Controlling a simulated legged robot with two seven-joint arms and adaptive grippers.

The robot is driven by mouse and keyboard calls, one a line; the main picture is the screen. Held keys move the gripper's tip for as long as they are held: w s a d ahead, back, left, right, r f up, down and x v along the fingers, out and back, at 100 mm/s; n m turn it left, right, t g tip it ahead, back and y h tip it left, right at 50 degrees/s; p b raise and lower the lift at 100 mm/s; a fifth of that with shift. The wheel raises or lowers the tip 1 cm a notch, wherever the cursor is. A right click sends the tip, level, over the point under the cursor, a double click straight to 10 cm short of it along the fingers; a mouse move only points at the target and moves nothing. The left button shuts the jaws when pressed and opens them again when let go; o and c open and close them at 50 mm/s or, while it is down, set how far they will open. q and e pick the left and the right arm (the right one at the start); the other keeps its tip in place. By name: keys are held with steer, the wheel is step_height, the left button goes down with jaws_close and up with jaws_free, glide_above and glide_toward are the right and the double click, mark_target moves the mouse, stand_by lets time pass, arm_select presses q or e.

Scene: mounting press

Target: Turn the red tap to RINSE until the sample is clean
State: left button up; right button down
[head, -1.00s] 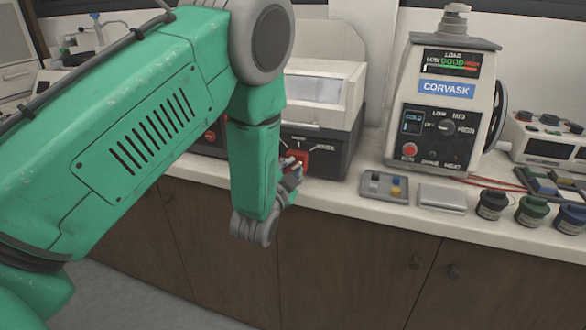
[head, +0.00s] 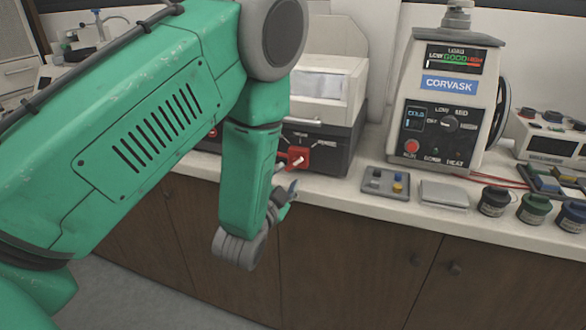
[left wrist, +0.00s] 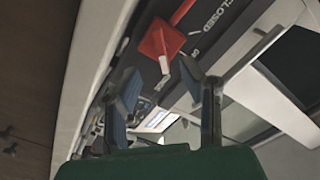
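The red tap (head: 298,157) is on the dark front of a white-topped machine (head: 327,85) on the counter. In the left wrist view the red tap (left wrist: 160,42) has a red bar running to the upper right, near a label reading CLOSED. Other labels around it are too small or cut off to read. My left gripper (head: 283,196) is just below and in front of the tap, partly behind my own forearm. In the left wrist view its fingers (left wrist: 165,90) are spread with nothing between them, apart from the tap. The sample cannot be seen. My right gripper is out of view.
The CORVASK press (head: 447,95) stands to the right. A grey tray (head: 385,187), a flat grey block (head: 444,194) and several dark jars (head: 493,200) line the counter edge. My left arm hides the counter's left part. Free space lies before the cabinets (head: 340,255).

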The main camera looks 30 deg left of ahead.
arm_select(q)
steer(key=shift+v, duration=2.75)
